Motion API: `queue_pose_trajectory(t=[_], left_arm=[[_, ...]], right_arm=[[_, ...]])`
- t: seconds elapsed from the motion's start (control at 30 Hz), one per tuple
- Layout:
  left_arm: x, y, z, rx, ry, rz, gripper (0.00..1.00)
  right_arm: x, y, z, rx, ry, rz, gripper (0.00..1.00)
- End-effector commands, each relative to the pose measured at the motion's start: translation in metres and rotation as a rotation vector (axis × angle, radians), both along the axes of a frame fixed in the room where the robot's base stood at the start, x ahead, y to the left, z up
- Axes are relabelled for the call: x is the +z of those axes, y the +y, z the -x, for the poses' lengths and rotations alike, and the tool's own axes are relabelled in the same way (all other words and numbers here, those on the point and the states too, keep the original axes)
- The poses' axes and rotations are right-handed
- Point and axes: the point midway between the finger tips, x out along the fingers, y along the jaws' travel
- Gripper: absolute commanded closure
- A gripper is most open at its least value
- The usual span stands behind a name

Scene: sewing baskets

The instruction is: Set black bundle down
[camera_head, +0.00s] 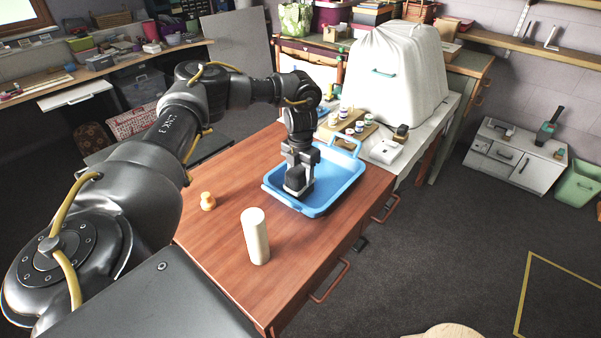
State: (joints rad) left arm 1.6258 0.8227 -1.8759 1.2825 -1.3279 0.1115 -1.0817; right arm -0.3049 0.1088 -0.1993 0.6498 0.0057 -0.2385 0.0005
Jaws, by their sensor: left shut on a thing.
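My left gripper (297,187) reaches down over the blue tray (343,194) on the wooden table. It is shut on the black bundle (296,178), a small dark thing between its grey fingers. The bundle is inside the tray's outline, near its left front side. The gripper hides part of it, and I cannot tell whether it touches the tray floor. My right gripper is not in view.
A cream cylinder (255,236) stands upright on the table (215,240) in front of the tray. A small wooden spool-like piece (208,201) stands to the left. Several small jars (350,131) and a large white covered bundle (397,75) are behind the tray.

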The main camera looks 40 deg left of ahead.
Motion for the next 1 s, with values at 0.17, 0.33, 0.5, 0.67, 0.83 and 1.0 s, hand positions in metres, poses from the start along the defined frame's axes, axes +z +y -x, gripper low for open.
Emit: queue_pose_trajectory(t=[0.17, 0.33, 0.5, 0.67, 0.83, 1.0], left_arm=[[0.000, 0.000, 0.000, 0.000, -0.001, 0.000, 0.74], [-0.001, 0.000, 0.000, 0.000, -0.001, 0.000, 0.39], [-0.001, 0.000, 0.000, 0.000, -0.001, 0.000, 0.28], [-0.001, 0.000, 0.000, 0.000, -0.001, 0.000, 0.28], [0.010, 0.000, -0.001, 0.000, -0.003, 0.000, 0.28], [0.042, 0.000, -0.002, 0.000, -0.006, 0.000, 0.28]], right_arm=[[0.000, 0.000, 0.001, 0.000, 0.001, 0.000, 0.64], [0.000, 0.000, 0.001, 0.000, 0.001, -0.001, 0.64], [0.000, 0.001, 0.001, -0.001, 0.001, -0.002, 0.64], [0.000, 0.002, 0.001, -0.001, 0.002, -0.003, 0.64], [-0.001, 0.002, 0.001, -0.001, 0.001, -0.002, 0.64], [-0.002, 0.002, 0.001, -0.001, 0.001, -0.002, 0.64]])
